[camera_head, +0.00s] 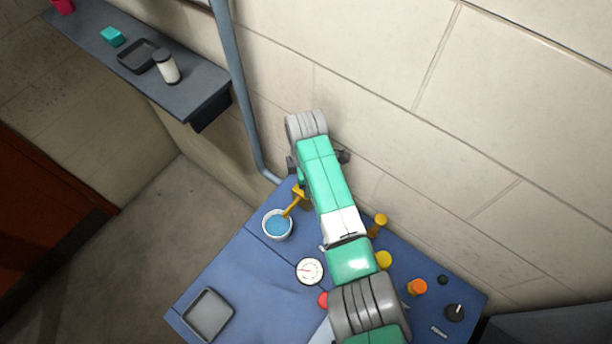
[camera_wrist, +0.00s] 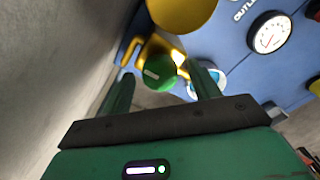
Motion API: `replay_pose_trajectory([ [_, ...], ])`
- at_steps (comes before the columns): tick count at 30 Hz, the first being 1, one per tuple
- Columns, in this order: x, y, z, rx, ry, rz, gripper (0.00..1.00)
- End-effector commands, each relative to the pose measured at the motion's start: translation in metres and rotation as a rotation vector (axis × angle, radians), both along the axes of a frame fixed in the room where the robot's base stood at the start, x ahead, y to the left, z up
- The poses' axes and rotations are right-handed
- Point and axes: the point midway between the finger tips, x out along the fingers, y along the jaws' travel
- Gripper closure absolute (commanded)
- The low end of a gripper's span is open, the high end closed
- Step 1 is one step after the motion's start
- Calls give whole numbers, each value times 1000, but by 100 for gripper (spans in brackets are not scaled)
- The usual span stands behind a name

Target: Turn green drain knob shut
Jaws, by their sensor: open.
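The green drain knob (camera_wrist: 158,73) shows in the wrist view as a round green cap with a pale line across its face. It sits in front of yellow pipework (camera_wrist: 128,52). My gripper (camera_wrist: 163,69) is open, with one finger to the left and one to the right of the knob in the picture. Whether the fingers touch it I cannot tell. In the head view my arm covers that area, and I cannot make out the knob there. A yellow spout (camera_head: 293,207) leads to a white bowl with blue contents (camera_head: 278,226).
A white gauge (camera_head: 310,271), a red knob (camera_head: 323,300), an orange knob (camera_head: 418,287) and a black dial (camera_head: 454,312) are on the blue panel (camera_head: 250,275). A grey tray (camera_head: 208,315) lies at its lower left. The beige wall (camera_head: 400,130) is close behind my arm.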

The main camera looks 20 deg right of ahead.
Motion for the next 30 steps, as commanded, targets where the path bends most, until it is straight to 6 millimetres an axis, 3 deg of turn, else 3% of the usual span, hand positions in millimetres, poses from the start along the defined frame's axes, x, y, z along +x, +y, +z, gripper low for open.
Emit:
replay_pose_trajectory([
  [2,0,0,4,0,-1,0,39],
  [10,1,0,55,0,-4,0,39],
  [15,0,0,75,0,-1,0,39],
  [30,0,0,78,0,0,0,39],
])
